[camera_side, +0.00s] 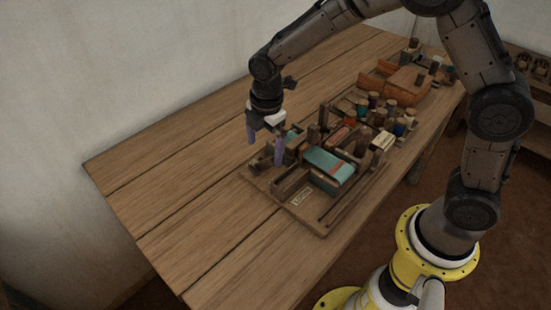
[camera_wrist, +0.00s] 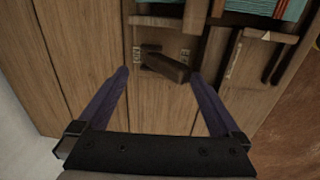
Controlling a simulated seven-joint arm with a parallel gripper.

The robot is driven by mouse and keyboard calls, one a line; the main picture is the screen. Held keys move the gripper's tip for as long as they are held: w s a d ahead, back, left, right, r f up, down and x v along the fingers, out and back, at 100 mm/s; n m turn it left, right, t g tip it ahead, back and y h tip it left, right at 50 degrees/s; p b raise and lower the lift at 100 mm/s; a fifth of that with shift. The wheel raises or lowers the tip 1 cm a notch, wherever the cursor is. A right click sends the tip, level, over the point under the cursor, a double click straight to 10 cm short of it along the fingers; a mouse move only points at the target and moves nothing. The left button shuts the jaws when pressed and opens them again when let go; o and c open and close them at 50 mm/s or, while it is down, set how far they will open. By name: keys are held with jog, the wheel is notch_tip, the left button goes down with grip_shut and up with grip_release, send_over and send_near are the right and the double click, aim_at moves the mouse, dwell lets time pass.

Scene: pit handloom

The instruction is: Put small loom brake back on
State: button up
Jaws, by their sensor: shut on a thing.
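The small loom brake (camera_wrist: 165,66) looks like a short dark wooden lever on the near end of the wooden loom board (camera_wrist: 165,100). It lies tilted between the two purple fingers of my gripper (camera_wrist: 159,74) in the wrist view. In the side view my gripper (camera_side: 265,150) is low at the left end of the loom board (camera_side: 321,228). The brake cannot be made out clearly there, and its exact contact with the board cannot be told.
The loom carries a teal cloth roll (camera_side: 328,166), wooden posts and several coloured spools (camera_side: 383,115). A wooden shuttle-like box (camera_side: 408,82) stands at the far end. The table (camera_side: 190,180) is clear on the left and front. A pale wall rises behind.

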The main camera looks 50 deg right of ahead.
jog(key=shift+w+d+f+t, duration=0.2)
jog(key=shift+w+f+t, duration=0.4)
jog(key=shift+w+f, duration=0.6)
jog(key=o, duration=0.6)
jog(key=c, duration=0.4)
jog(key=shift+o, duration=0.2)
jog(key=shift+w+r, duration=0.15)
jog(key=shift+r, duration=1.45)
jog(key=shift+w+r, duration=0.1)
jog(key=shift+r, duration=0.25)
jog(key=shift+c, duration=0.4)
jog(key=shift+a+r, duration=0.15)
jog(key=shift+r, duration=1.3)
